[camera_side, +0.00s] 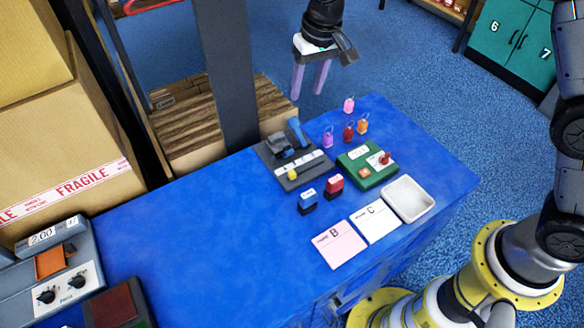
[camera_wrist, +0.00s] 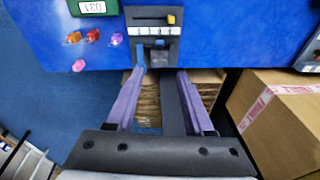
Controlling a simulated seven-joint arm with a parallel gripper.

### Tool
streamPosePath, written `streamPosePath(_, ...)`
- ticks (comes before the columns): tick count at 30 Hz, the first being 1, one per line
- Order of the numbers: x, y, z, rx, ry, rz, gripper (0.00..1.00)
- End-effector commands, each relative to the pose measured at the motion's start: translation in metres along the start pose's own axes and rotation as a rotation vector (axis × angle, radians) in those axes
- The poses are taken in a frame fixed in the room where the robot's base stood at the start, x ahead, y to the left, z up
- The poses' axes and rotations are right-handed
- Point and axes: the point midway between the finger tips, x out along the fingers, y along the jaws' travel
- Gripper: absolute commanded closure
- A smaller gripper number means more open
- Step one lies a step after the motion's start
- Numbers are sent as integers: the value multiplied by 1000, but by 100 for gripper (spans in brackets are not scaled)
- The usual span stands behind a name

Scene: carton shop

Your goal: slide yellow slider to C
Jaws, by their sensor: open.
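The yellow slider (camera_side: 292,175) sits on a dark grey device (camera_side: 268,158) at the back edge of the blue table. It is at the left end of a white marked strip (camera_side: 305,166), whose letters are too small to read. In the wrist view the yellow slider (camera_wrist: 171,19) is at the right end of that strip. A blue lever (camera_side: 294,131) stands at the back of the device. My gripper (camera_side: 308,93) is open and empty, in the air behind and above the device. In the wrist view its purple fingers (camera_wrist: 160,73) are apart, short of the device.
A green box (camera_side: 366,172) with a red knob, several small coloured tags (camera_side: 349,131) and two stamps, blue (camera_side: 308,203) and red (camera_side: 334,185), are nearby. A pink card B (camera_side: 338,246), white card C (camera_side: 374,224) and white tray (camera_side: 408,199) lie in front. The table's left middle is clear.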

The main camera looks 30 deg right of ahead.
Motion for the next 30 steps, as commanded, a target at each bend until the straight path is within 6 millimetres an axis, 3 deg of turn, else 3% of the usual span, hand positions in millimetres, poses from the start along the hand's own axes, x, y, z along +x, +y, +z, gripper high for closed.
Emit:
streamPosePath(1, 25, -10, 1, -19, -35, 11, 48)
streamPosePath(6, 81, -29, 15, -62, -120, 43, 48)
streamPosePath(17, 124, -34, 33, -86, -164, 61, 48)
streamPosePath(30, 206, -28, 46, -86, -163, 61, 48)
